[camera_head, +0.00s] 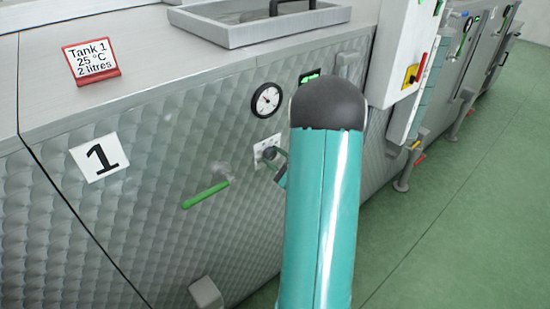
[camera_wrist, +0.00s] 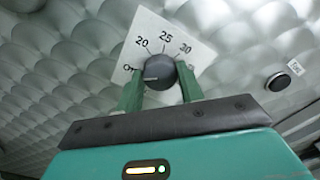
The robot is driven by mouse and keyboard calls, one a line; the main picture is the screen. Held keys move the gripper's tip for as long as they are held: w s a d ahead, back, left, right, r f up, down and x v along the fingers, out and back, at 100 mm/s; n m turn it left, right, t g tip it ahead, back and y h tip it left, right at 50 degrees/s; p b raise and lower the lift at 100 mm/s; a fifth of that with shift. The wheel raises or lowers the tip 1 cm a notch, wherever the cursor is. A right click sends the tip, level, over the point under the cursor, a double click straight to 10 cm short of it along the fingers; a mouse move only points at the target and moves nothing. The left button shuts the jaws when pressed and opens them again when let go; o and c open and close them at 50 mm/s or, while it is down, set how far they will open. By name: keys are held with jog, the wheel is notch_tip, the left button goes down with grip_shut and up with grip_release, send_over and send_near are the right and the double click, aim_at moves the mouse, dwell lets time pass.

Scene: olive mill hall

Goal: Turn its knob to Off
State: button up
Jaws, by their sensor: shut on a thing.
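The dark round knob (camera_wrist: 159,70) sits on a white dial plate (camera_wrist: 195,48) marked 20, 25 and 30, with a partly readable mark starting with "O" at its left end. The knob's pale pointer line points left, close to that left mark. My gripper (camera_wrist: 160,90) is shut on the knob, with one green finger on each side of it. In the head view, the dial plate (camera_head: 262,147) shows on the quilted metal tank front, and my gripper (camera_head: 278,168) is at the knob there, partly hidden by my arm.
A round gauge (camera_head: 267,100) is above the dial plate. A green-handled lever (camera_head: 205,195) juts out at lower left. A control box (camera_head: 405,60) with a red-and-yellow switch (camera_head: 414,73) stands to the right. In the wrist view, a black button (camera_wrist: 280,81) is right of the knob.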

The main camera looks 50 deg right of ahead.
jog(key=o, duration=1)
jog(key=s, duration=0.4)
jog(key=s+a, duration=0.1)
jog(key=s, duration=0.8)
jog(key=shift+s+a, duration=0.3)
jog(key=shift+s, duration=0.05)
